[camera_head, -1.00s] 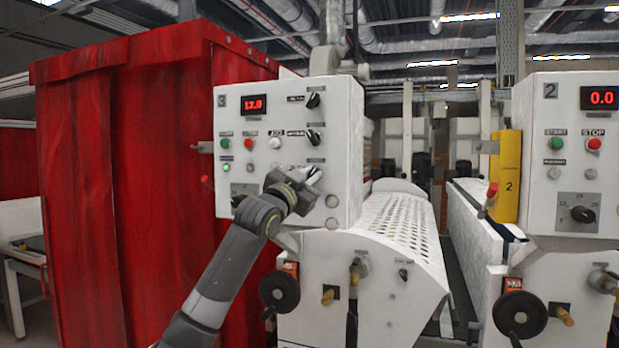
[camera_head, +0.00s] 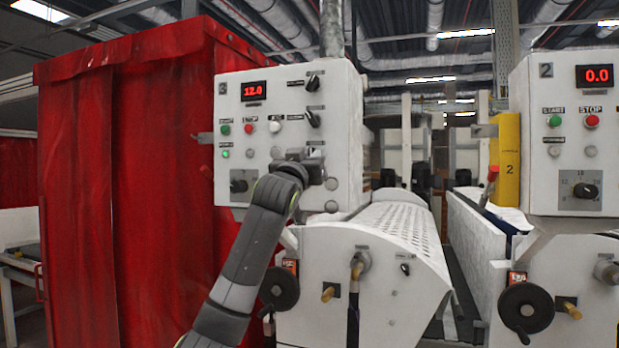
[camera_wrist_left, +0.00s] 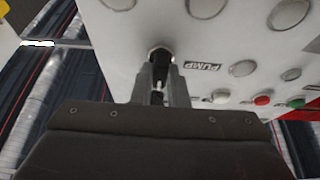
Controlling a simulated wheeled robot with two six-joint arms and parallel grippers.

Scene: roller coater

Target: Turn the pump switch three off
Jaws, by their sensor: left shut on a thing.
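The control panel of machine three (camera_head: 262,105) is a white box with a red display reading 12.0. In the left wrist view, a black switch knob (camera_wrist_left: 160,58) sits on the panel beside a label reading PUMP (camera_wrist_left: 202,66). My left gripper (camera_wrist_left: 162,85) is shut on this knob, its two fingers on either side. In the head view, my left gripper (camera_head: 312,160) is at the panel's lower right, and my wrist hides the pump switch. My right gripper is not in view.
Two more black switches (camera_head: 313,82) stand above my gripper on the panel. Green, red and white buttons (camera_head: 250,127) lie to the left. A red curtain (camera_head: 130,160) is left of the machine. Machine two (camera_head: 575,130) stands at the right.

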